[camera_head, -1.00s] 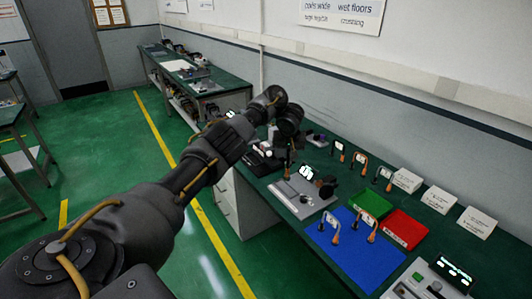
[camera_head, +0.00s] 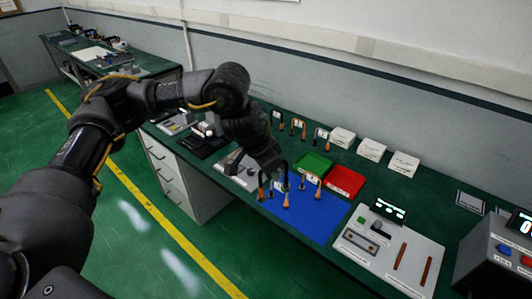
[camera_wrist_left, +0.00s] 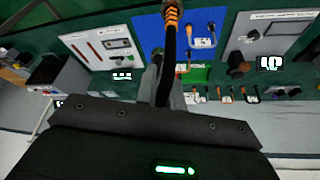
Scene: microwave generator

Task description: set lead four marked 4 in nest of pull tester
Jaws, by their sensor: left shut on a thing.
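My left gripper (camera_head: 272,170) is shut on a black lead with orange ends (camera_head: 286,199), held above the blue mat (camera_head: 318,225). In the left wrist view the held lead (camera_wrist_left: 170,55) hangs between the fingers, with an orange striped end. Its number is not readable. Another lead with a white tag (camera_head: 311,186) stands on the mat. A grey plate with a dark knob (camera_head: 237,168), which looks like the pull tester, lies left of the mat, partly behind my gripper. It also shows in the left wrist view (camera_wrist_left: 262,35). Its nest is not clear. My right gripper is not in view.
Green (camera_head: 313,163) and red (camera_head: 346,181) trays lie behind the mat. Several leads stand in a row behind them, beside white cards (camera_head: 371,148). A grey panel with a display (camera_head: 395,250) lies right of the mat. A box with buttons (camera_head: 505,255) stands at far right.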

